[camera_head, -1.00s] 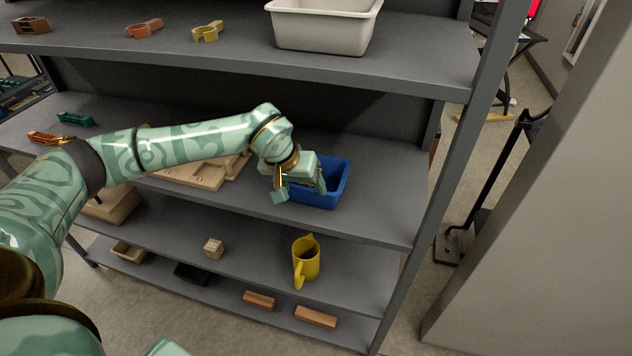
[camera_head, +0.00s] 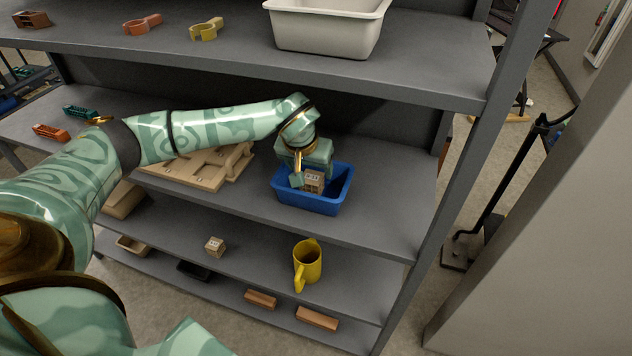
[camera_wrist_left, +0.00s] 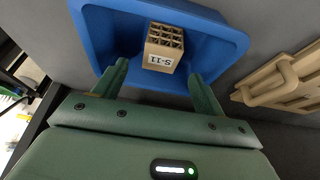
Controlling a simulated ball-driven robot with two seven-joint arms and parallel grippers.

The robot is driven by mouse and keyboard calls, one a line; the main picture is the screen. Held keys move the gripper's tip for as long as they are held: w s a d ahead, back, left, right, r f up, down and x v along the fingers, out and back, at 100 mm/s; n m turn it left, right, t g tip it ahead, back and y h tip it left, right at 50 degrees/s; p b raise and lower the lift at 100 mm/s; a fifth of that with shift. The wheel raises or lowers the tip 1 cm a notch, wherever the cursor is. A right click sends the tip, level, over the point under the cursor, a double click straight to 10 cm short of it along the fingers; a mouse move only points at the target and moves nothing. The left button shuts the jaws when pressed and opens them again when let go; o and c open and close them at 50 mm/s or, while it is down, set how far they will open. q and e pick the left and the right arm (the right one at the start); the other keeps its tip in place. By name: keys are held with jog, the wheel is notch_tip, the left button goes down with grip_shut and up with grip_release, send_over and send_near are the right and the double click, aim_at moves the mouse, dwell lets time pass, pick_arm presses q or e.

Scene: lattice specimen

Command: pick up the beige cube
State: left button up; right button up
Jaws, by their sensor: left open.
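A beige cube (camera_head: 313,182) with a lattice face and a label sits in the blue bin (camera_head: 322,205) on the middle shelf. The cube also shows in the left wrist view (camera_wrist_left: 163,48), inside the bin (camera_wrist_left: 225,50), with its label facing the gripper. My left gripper (camera_head: 306,177) is at the bin, open and empty. In the left wrist view its fingertips (camera_wrist_left: 158,76) are apart, one to each side of the cube's near face, with the cube just beyond them. A second beige cube (camera_head: 215,246) sits on the shelf below. My right gripper is not in view.
A yellow mug (camera_head: 307,262) stands on the lower shelf. A beige slotted board (camera_head: 205,168) lies left of the bin. The upper shelf (camera_head: 420,75) overhangs the arm and holds a white bin (camera_head: 325,30). The middle shelf is clear right of the blue bin.

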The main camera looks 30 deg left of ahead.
aim_at(312, 177)
pick_arm(q)
jog(key=x, duration=0.1)
jog(key=b+x, duration=0.1)
jog(key=x, duration=0.3)
jog(key=shift+s+f, duration=0.2)
jog(key=shift+f, duration=0.15)
jog(key=shift+w+f+b, duration=0.15)
jog(key=shift+f+b, duration=0.1)
jog(key=shift+b, duration=0.05)
jog(key=shift+r, duration=0.1)
jog(key=shift+c, duration=0.6)
jog(key=c, duration=0.9)
jog(key=shift+c, duration=0.2)
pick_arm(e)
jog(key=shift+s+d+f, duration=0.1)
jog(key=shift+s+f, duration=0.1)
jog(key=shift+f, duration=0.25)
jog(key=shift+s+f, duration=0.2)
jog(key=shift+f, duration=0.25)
